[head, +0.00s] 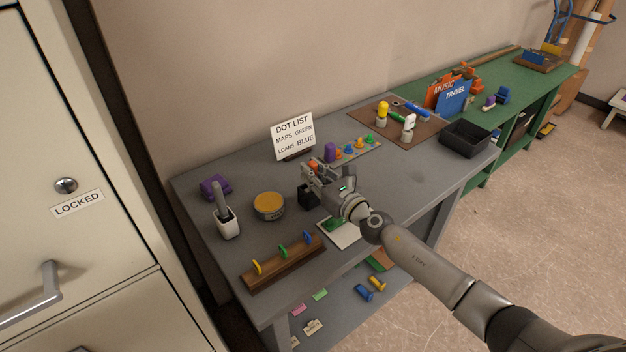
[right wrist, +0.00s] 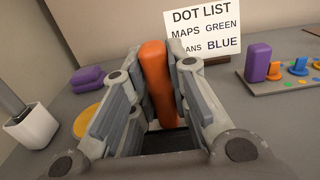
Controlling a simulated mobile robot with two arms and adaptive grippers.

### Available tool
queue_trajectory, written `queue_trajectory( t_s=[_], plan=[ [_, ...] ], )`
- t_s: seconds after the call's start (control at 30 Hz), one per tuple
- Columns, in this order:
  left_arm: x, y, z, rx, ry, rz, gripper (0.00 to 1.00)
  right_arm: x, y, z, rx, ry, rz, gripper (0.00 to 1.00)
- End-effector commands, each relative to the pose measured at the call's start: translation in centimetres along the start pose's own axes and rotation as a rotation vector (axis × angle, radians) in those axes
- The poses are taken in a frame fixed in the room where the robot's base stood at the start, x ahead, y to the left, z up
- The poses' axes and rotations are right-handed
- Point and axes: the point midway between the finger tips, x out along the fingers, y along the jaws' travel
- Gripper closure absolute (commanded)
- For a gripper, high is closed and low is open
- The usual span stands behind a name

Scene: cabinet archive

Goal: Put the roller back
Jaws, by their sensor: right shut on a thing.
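My right gripper (head: 313,174) is shut on an orange upright handle, seemingly the roller (right wrist: 155,75), whose top also shows in the head view (head: 313,165). The roller stands roughly upright between the fingers in the right wrist view (right wrist: 158,110). A small black holder (head: 306,198) sits on the grey desk, just below the gripper. The roller's lower end is hidden by the fingers, so I cannot tell whether it is inside the holder or above it. My left gripper is not in view.
Around it on the grey desk (head: 195,262) are a yellow-topped tin (head: 269,206), a white cup with a grey handle (head: 226,222), a purple block (head: 215,187), a wooden rack (head: 284,264) and the dot list sign (head: 294,136). A black tray (head: 465,139) stands at the right.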

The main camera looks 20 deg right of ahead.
Motion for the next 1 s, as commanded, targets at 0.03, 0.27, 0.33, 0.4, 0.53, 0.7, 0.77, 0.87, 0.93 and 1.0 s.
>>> queue_trajectory(
  t_s=[0.03,0.27,0.33,0.4,0.53,0.7,0.77,0.87,0.93,1.0],
  plan=[
    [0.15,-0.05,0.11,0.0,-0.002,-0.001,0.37,0.03,-0.01,-0.05,0.0,-0.002,0.0,1.0],
    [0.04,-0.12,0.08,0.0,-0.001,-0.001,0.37,0.03,-0.01,0.05,-0.001,-0.002,0.0,1.0],
    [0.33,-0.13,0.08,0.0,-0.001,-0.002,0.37,0.03,-0.01,-0.24,-0.001,-0.002,0.0,1.0],
    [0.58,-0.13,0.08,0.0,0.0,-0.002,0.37,0.03,-0.01,-0.47,-0.001,-0.002,0.0,1.0],
    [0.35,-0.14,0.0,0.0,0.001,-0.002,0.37,0.02,-0.01,-0.29,-0.001,-0.001,0.0,0.67],
    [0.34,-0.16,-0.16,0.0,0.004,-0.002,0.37,0.02,-0.01,-0.29,-0.001,-0.001,0.0,0.62],
    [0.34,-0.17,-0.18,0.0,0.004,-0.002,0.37,0.02,-0.01,-0.29,-0.001,-0.001,0.0,0.62],
    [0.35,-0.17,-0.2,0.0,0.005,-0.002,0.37,0.02,-0.01,-0.3,-0.001,-0.001,0.0,0.62],
    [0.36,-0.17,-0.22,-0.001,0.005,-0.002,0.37,-0.01,-0.01,-0.35,-0.001,-0.001,0.0,0.62],
    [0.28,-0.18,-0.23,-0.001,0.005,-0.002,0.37,-0.57,-0.06,-0.35,-0.003,0.0,0.0,0.62]
  ],
)
